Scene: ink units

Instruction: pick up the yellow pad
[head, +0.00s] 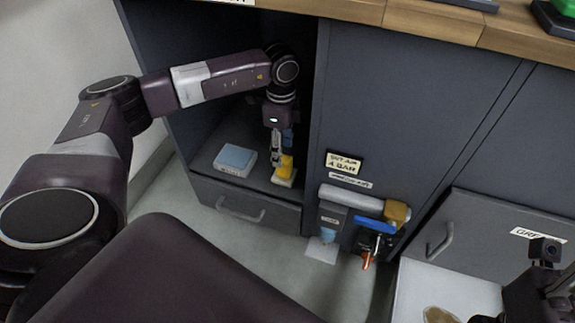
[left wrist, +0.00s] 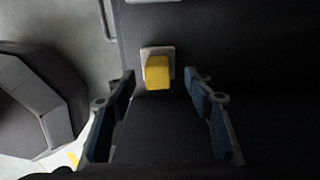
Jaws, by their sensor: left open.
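The yellow pad (head: 286,165) sits on a pale square base (head: 284,178) near the front edge of the open cabinet compartment. In the left wrist view the pad (left wrist: 158,73) shows ahead of the fingers, on its pale base (left wrist: 146,52). My left gripper (head: 280,155) reaches down into the compartment beside the pad. In the left wrist view its blue-lined fingers (left wrist: 162,105) are spread wide, with nothing held between them. In the head view the gripper partly covers the pad. At the lower right edge part of my right gripper (head: 548,270) shows; its fingers are unclear.
A light blue block (head: 236,157) lies left of the pad on the compartment floor (head: 208,165). A drawer with a handle (head: 240,212) is below. To the right is a wall fitting with a blue lever (head: 375,225) and an open drawer (head: 450,285). A wooden counter (head: 430,20) runs above.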

